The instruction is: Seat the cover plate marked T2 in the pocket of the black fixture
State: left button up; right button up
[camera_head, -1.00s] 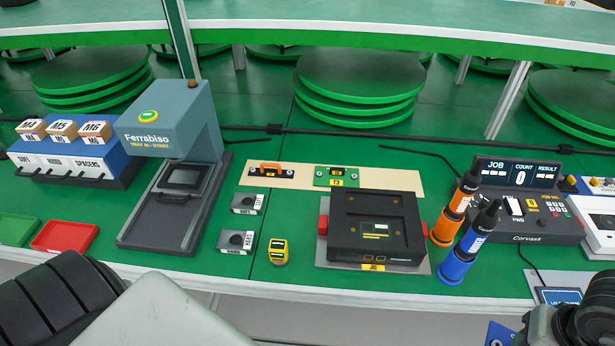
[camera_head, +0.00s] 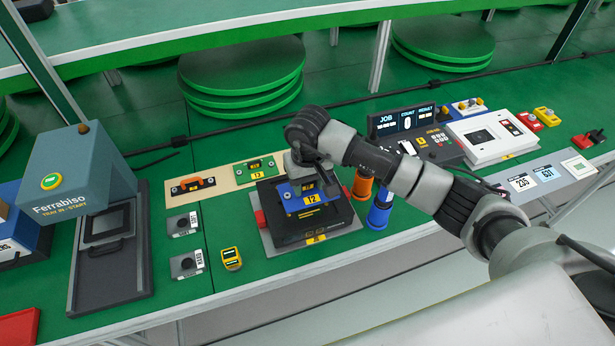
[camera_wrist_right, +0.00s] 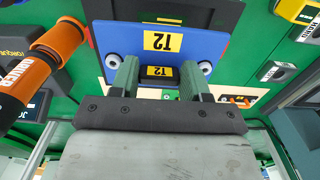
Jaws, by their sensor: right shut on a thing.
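The blue cover plate marked T2 (camera_head: 318,206) is held over the black fixture (camera_head: 284,232), near its back part. In the right wrist view the plate (camera_wrist_right: 205,44) shows its yellow T2 labels and a round grey fitting near each side. My right gripper (camera_head: 305,180) points down and is shut on the middle of the plate; its two fingers (camera_wrist_right: 158,85) show in the wrist view. My left gripper is not in view.
Behind the fixture a beige strip (camera_head: 221,183) bears an orange-handled part (camera_head: 193,185) and a green T3 plate (camera_head: 254,170). An orange driver (camera_head: 362,187) and a blue driver (camera_head: 380,210) stand close right of the fixture. A yellow device (camera_head: 231,259) lies left.

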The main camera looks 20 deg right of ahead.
aim_at(308, 192)
jog(key=shift+a+f, duration=0.1)
jog(key=shift+f, duration=0.7)
notch_tip(308, 192, down, 4)
jog(key=b, duration=0.3)
jog(key=shift+r, duration=0.15)
jog(key=shift+s+b, duration=0.15)
jog(key=shift+b, duration=0.3)
jog(key=shift+f+b, duration=0.7)
jog(key=shift+b, duration=0.85)
dwell(1.2)
dwell(0.3)
jog(key=o, duration=1.4)
jog(key=shift+o, duration=0.2)
jog(key=shift+r, duration=0.15)
